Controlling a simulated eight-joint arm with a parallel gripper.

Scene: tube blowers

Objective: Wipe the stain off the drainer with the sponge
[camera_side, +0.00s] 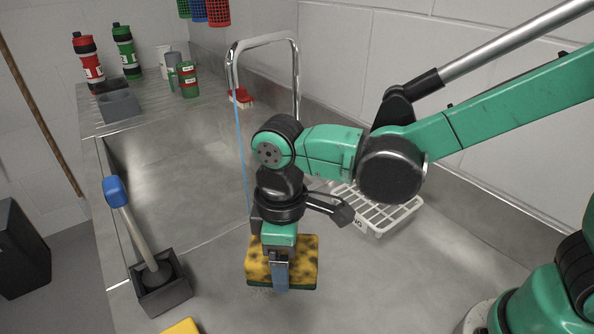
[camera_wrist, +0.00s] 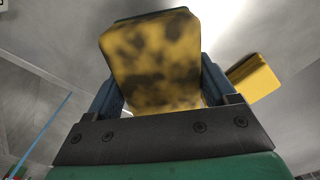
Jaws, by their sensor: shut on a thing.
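My gripper (camera_side: 279,275) is shut on a yellow sponge (camera_side: 304,258) with dark blotches and a green underside. It holds the sponge low over the metal drainer (camera_side: 430,278), whose grey surface spreads right of the basin. I cannot tell whether the sponge touches the metal. In the wrist view the sponge (camera_wrist: 155,55) sits between the two blue-grey fingers, blotched face toward the camera. Faint dark specks show on the drainer by the sponge's lower left edge; most of any stain there is hidden.
A plunger (camera_side: 137,235) stands in a dark holder left of the sponge. A yellow block (camera_side: 182,327) lies at the front edge. A white rack (camera_side: 385,222) lies behind my arm. A chrome tap (camera_side: 232,75) rises at the back, with a blue line below it. Bottles stand far left.

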